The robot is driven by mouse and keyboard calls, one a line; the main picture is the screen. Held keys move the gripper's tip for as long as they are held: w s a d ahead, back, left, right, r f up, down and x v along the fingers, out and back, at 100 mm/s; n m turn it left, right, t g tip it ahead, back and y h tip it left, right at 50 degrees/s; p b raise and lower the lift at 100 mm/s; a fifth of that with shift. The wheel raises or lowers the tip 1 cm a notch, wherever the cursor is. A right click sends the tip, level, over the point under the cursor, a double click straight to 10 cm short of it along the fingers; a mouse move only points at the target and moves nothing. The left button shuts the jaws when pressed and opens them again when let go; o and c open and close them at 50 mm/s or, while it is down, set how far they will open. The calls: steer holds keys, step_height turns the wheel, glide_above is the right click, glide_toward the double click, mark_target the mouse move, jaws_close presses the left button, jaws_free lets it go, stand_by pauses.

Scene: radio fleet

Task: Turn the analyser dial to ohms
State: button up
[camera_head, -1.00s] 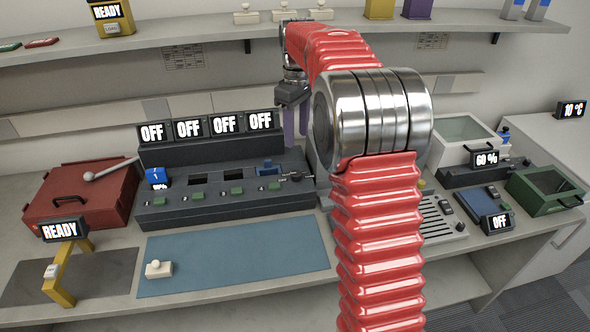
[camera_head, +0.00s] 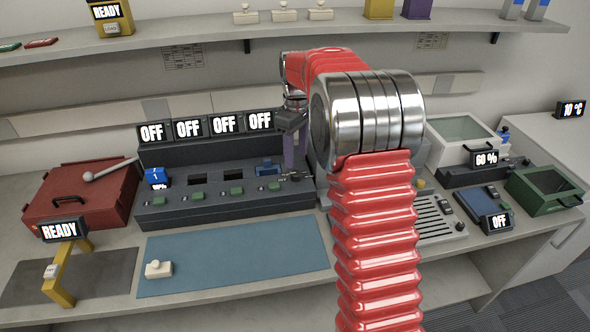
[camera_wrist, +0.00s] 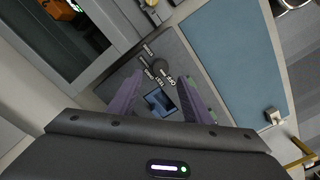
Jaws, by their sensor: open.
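The analyser dial (camera_wrist: 157,65) is a small dark knob on the grey panel, with several small white labels around it. I cannot read surely which label it points to. In the head view the dial (camera_head: 296,177) sits at the right end of the dark console (camera_head: 225,209). My gripper (camera_wrist: 161,78) is open, with its two purple fingers pointing down at the panel and the dial between and just beyond their tips. In the head view my gripper (camera_head: 296,166) hangs just over the dial. I cannot tell whether the fingers touch it.
A blue block (camera_head: 267,168) sits in the console slot just left of the dial. Several OFF displays (camera_head: 226,124) stand behind the console. A blue mat (camera_head: 235,258) with a small white piece (camera_head: 158,269) lies in front. A grilled grey unit (camera_head: 434,219) stands to the right.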

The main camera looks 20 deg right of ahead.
mark_target(296, 172)
step_height(296, 172, down, 6)
steer(key=shift+f, duration=0.25)
steer(key=shift+c, duration=0.2)
